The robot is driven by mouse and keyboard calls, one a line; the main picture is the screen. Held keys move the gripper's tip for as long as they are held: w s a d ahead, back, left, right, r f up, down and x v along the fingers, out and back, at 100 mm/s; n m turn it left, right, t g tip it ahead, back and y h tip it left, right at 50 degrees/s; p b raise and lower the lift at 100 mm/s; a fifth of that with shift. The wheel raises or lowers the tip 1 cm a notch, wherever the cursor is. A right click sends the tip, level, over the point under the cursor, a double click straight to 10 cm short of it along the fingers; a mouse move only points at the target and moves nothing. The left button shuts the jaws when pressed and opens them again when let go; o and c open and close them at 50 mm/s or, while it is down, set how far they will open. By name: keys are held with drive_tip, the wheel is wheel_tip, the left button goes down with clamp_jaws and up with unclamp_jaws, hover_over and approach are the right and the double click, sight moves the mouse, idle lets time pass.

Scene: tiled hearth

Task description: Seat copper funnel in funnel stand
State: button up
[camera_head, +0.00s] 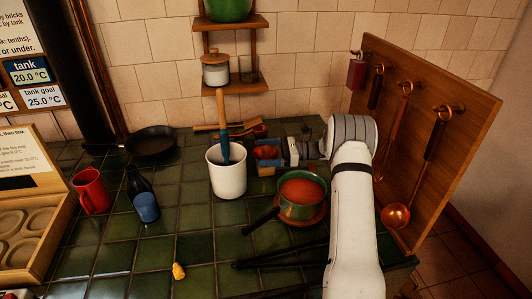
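My gripper (278,153) reaches in from the right, behind the green pot, and points left. It is small and partly crowded by nearby things, so I cannot tell whether its fingers are open or shut. A reddish, round-topped thing (265,152) is right at the fingertips and may be the copper funnel. I cannot tell whether it is held or only touched. A small wooden piece (266,171) shows just below it and may be part of the funnel stand. The stand is not clearly recognisable, and whether the two touch is unclear.
A white crock (227,178) with a blue-handled utensil stands left of the gripper. A green pot (284,211) of red liquid is in front. Behind lie wooden utensils (228,126). A board (428,120) with a copper ladle (396,215) stands right. Tiles at front left are mostly clear.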

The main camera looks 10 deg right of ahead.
drive_tip(key=shift+o, duration=0.7)
drive_tip(key=shift+r, duration=0.1)
wheel_tip(320, 180, up, 10)
idle(0.8)
